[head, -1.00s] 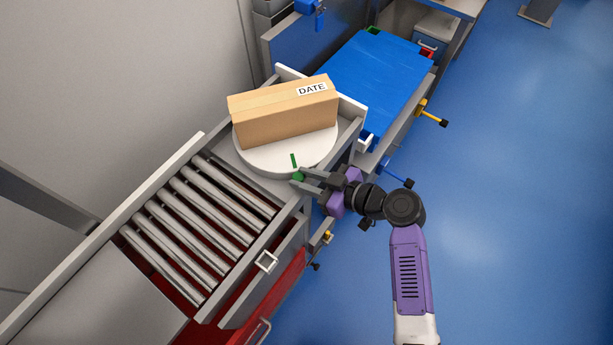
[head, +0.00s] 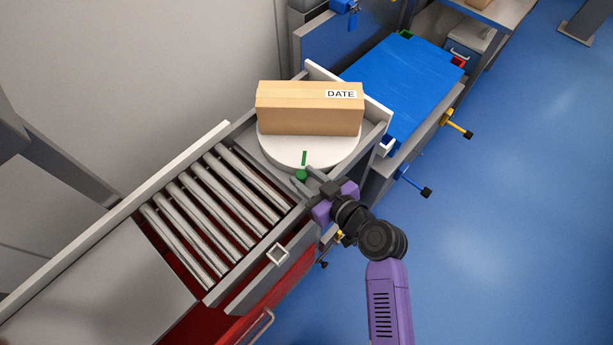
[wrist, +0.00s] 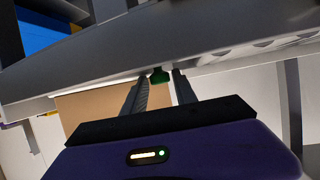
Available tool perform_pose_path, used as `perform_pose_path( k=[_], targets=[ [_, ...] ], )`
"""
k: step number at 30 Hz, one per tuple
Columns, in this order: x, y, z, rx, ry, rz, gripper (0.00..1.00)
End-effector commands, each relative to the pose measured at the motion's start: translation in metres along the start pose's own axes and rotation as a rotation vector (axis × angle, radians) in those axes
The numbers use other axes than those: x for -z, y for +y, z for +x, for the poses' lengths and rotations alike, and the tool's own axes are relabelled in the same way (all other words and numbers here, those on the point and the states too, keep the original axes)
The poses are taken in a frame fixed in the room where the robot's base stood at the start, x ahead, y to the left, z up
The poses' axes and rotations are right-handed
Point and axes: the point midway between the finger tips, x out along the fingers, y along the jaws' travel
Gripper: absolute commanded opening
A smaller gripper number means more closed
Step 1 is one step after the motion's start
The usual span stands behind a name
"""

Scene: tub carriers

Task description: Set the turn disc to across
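The turn disc (head: 267,149) is a round white plate set in a grey frame at the end of the roller track. A green line (head: 304,157) marks its near part, and a green knob (head: 301,176) stands at its near edge. A tan box labelled DATE (head: 310,117) lies on the disc and hides its far part. My gripper (head: 301,178) has its fingers apart with the knob between the tips. In the wrist view the knob (wrist: 160,75) shows between the open fingers; contact cannot be told.
Metal rollers (head: 216,215) lie left of the disc, with a red interior below them. A blue-topped surface (head: 407,85) adjoins at upper right. Blue (head: 415,182) and yellow (head: 456,129) handles with black ends project from the side.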

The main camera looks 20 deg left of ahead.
Motion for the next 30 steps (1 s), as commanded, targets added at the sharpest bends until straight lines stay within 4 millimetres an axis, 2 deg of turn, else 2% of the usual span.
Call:
perform_pose_path(
  k=[5,8,15,21,30],
  targets=[
    [0.0,0.0,-0.002,0.0,0.0,0.0,0.34],
    [-0.001,0.0,-0.009,-0.001,0.001,0.001,0.34],
    [-0.002,0.0,-0.048,-0.002,0.001,0.001,0.34],
    [-0.001,0.001,-0.072,-0.001,0.0,0.001,0.34],
    [0.0,0.0,-0.078,0.0,0.0,0.0,0.34]
  ],
)
